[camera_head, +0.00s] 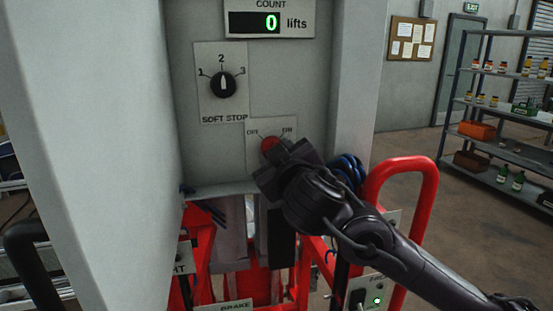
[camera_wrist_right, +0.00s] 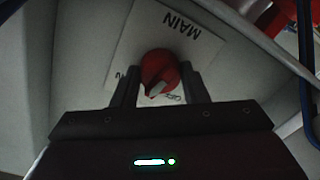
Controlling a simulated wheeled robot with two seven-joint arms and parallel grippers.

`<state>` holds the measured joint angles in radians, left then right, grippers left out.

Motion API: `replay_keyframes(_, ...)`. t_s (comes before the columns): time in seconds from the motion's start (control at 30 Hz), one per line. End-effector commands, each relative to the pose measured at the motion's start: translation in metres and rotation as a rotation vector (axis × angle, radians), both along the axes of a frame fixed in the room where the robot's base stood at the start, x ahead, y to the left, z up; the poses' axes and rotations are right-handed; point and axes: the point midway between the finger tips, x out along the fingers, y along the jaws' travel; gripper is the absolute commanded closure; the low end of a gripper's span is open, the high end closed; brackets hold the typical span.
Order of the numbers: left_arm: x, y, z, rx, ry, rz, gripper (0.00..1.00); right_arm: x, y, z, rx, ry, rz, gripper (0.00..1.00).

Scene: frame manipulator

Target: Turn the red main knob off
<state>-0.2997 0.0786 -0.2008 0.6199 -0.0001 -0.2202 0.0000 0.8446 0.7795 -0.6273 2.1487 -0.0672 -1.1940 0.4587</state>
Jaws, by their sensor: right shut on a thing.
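The red main knob (camera_head: 270,144) is on a small plate (camera_head: 258,127) marked OFF and ON, low on the grey panel in the head view. In the right wrist view the red knob (camera_wrist_right: 158,72) sits between the two fingers, on a plate (camera_wrist_right: 135,42) marked MAIN. A pale pointer mark shows on the knob. My right gripper (camera_head: 268,160) reaches in from the lower right. In the wrist view my right gripper (camera_wrist_right: 160,82) is shut on the knob, one finger on each side. My left gripper is not in view.
Above are a black SOFT STOP selector (camera_head: 223,85) and a count display (camera_head: 268,22) reading 0 lifts. A grey panel wall (camera_head: 90,130) stands at the left. A red tubular rail (camera_head: 428,190) curves beside my right arm.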

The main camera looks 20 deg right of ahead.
Motion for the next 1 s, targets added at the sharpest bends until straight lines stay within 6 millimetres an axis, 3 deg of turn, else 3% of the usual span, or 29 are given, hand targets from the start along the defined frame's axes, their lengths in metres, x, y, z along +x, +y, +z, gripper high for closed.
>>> replay_keyframes(1.0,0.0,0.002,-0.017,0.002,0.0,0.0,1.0,0.0,0.001,0.002,-0.887,0.077,0.0,0.83)
